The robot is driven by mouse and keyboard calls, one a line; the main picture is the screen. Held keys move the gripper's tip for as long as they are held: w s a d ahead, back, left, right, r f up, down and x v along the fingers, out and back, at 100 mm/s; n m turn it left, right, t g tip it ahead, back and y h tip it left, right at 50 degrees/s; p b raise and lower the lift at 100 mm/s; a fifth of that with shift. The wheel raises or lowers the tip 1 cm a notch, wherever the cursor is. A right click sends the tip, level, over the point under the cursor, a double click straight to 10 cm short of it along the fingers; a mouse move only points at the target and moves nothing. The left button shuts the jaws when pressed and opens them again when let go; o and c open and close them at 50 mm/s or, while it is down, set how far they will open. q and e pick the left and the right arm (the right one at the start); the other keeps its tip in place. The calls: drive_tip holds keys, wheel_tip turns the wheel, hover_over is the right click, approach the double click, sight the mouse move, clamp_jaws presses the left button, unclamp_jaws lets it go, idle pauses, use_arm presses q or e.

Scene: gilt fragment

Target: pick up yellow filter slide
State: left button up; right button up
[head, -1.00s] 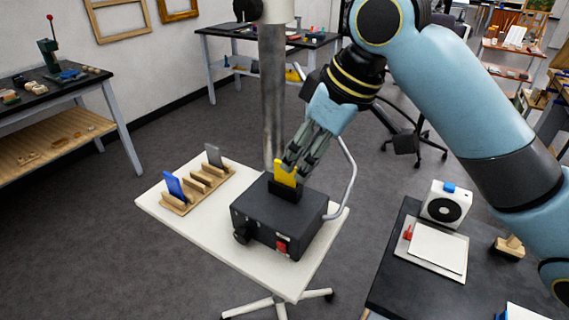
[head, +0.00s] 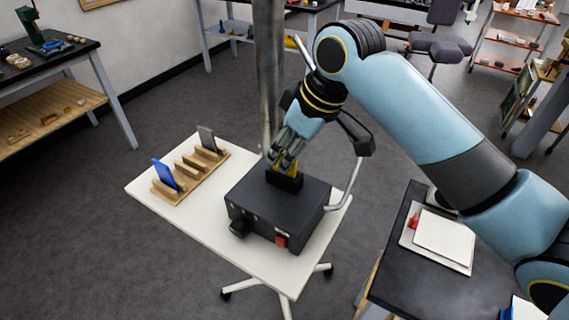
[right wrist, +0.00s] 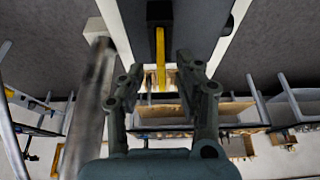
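The yellow filter slide (head: 291,168) stands upright in the black slot holder (head: 285,181) on top of a black box (head: 278,210). My right gripper (head: 280,160) is over it from above and hides much of it in the head view. In the right wrist view the yellow slide (right wrist: 160,62) shows edge-on between the two fingers of the right gripper (right wrist: 161,82). The fingers are open, with a visible gap on each side of the slide. My left gripper is not in view.
The box stands on a white wheeled table (head: 150,195). A wooden rack (head: 190,178) left of it holds a blue slide (head: 165,174) and a grey slide (head: 207,138). A bent metal tube (head: 352,185) rises by the box's right side. A dark table (head: 395,270) stands at right.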

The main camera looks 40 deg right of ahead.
drive_tip(key=shift+x, duration=0.95)
drive_tip(key=shift+c, duration=0.4)
clamp_jaws()
drive_tip(key=shift+r, duration=0.2)
